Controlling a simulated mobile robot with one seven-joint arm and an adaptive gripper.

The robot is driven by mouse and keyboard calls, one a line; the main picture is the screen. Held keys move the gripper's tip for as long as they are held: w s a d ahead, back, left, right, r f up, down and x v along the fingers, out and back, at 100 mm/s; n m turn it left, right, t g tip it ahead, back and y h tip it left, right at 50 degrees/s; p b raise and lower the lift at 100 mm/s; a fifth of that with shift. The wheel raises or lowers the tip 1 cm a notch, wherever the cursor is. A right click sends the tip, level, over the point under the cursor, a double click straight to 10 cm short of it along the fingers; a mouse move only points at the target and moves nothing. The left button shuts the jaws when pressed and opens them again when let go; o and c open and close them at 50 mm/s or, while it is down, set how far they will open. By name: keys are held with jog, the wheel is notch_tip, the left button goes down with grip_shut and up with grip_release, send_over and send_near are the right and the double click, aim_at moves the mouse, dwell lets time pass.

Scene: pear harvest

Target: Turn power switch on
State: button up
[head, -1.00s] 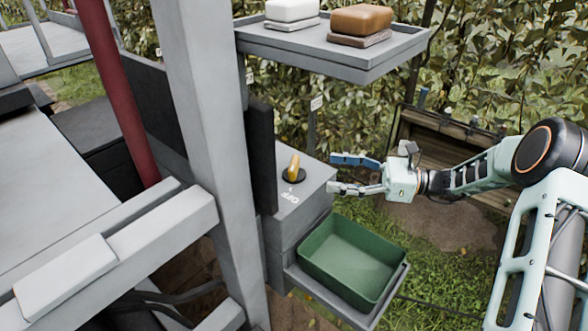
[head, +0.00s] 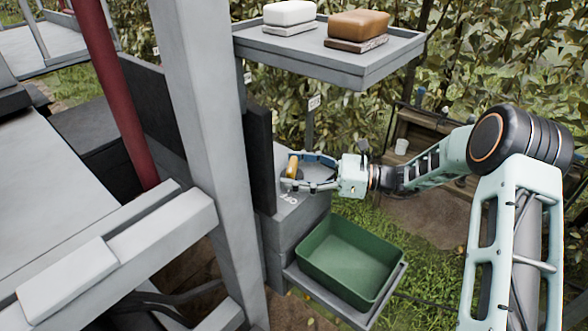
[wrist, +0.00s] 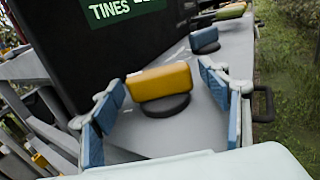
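The power switch is a yellow-orange handle (head: 293,165) on a round black base, on top of a grey cabinet (head: 293,222). White lettering that looks like OFF shows beside it in the head view. My gripper (head: 299,172) is open, with its blue-padded fingers on either side of the handle. In the wrist view the yellow handle (wrist: 160,82) lies across the space between the open fingers (wrist: 161,86). Contact cannot be told.
A blue handle (wrist: 205,40) on a black base stands beyond the yellow one. A black panel (wrist: 80,50) marked TINES rises at the left. A green bin (head: 350,262) sits below the cabinet. A grey shelf (head: 345,66) with a white and a brown block hangs above.

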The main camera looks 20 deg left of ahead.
jog(key=c, duration=1.1)
